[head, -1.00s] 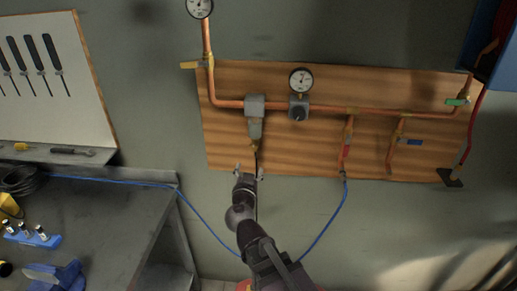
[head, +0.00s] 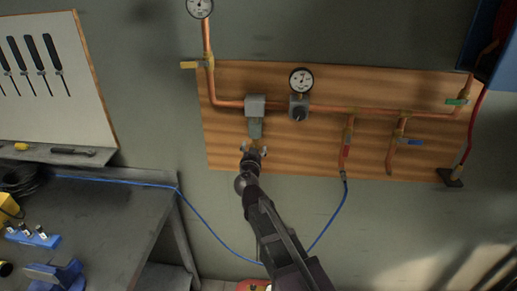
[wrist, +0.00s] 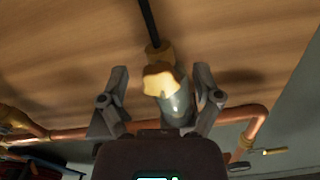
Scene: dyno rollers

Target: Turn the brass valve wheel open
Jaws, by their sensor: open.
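The brass wheel (wrist: 161,80) shows in the wrist view as a small lobed knob at the end of a grey-green filter bowl (wrist: 178,107). My gripper (wrist: 160,92) is open, with one finger on each side of the wheel and a visible gap to both. In the head view my gripper (head: 253,151) is just below the filter bowl (head: 255,129) on the wooden board. My gripper hides the wheel there. I cannot tell how far the wheel is turned.
Copper pipe (head: 340,108) runs across the wooden board (head: 320,150), with a pressure gauge (head: 301,79) and several lever valves. A blue hose (head: 333,218) hangs at right. A dark workbench (head: 90,225) stands at left. A black line (wrist: 148,24) meets the fitting by the wheel.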

